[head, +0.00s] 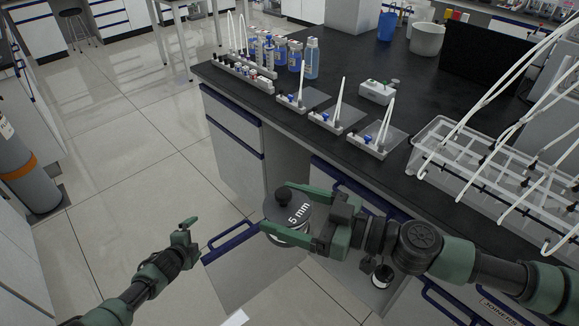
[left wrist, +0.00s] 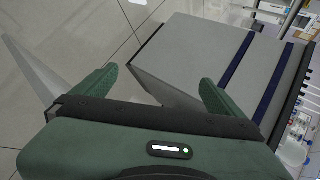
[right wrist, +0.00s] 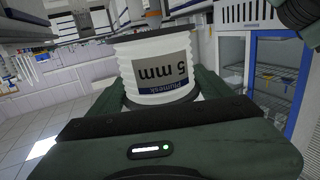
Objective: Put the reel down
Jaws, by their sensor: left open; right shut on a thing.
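The reel (head: 290,212) has a dark top with a black knob and the text "5 mm". In the right wrist view the reel (right wrist: 160,68) shows a white ribbed side and a blue and grey label. My right gripper (head: 276,212) is shut on the reel and holds it in the air in front of the bench's front edge. My left gripper (head: 187,226) is open and empty, low over the floor to the left of the reel. In the left wrist view its two fingers (left wrist: 160,90) are spread with nothing between them.
The black bench top (head: 400,98) carries several blue-labelled bottles (head: 295,56), small tube holders (head: 335,118) and a clear rack with white tubes (head: 490,175). Drawer handles (head: 230,237) stick out below the edge. A gas cylinder (head: 25,165) stands at left.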

